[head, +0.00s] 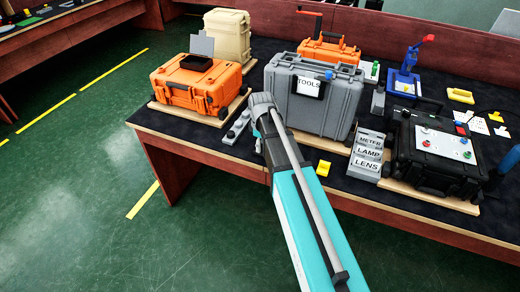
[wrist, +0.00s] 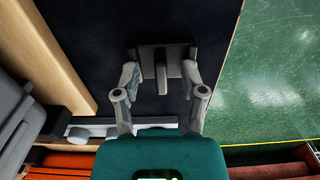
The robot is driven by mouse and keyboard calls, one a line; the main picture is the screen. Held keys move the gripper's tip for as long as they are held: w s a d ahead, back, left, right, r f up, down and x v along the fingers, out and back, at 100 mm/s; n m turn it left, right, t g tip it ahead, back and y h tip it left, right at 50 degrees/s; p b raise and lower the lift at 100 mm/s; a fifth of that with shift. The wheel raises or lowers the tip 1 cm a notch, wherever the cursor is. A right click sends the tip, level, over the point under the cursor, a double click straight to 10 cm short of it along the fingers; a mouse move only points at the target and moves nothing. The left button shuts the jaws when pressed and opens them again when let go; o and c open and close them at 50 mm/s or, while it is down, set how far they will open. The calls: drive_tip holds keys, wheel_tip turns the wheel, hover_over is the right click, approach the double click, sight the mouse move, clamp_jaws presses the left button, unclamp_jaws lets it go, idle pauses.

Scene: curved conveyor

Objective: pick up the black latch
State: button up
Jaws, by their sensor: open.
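A dark latch-like piece (wrist: 161,63), a flat plate with a raised bar along its middle, lies on the black table mat in the wrist view. It looks like the black latch. My gripper (wrist: 161,78) is open above it, with one finger on each side of the bar. The fingertips overlap the plate's sides in the picture; I cannot tell whether they touch it.
A grey strip with knobs (head: 237,127) lies left of my arm. A grey TOOLS case (head: 309,106) stands behind, an orange case (head: 196,88) to the left. Grey labelled blocks (head: 367,155) and a black case (head: 437,150) are right. The table's front edge is close.

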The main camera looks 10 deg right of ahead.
clamp_jaws()
idle(0.5)
drive_tip(key=shift+r+p, duration=1.3)
drive_tip(key=s+a+r+p, duration=0.1)
drive_tip(key=s+r+p, duration=0.9)
drive_tip(key=s, duration=0.4)
drive_tip(key=shift+a+r, duration=0.2)
drive_tip(key=shift+a, duration=0.1)
drive_tip(key=shift+r+p, duration=0.1)
drive_tip(key=shift+p, duration=0.2)
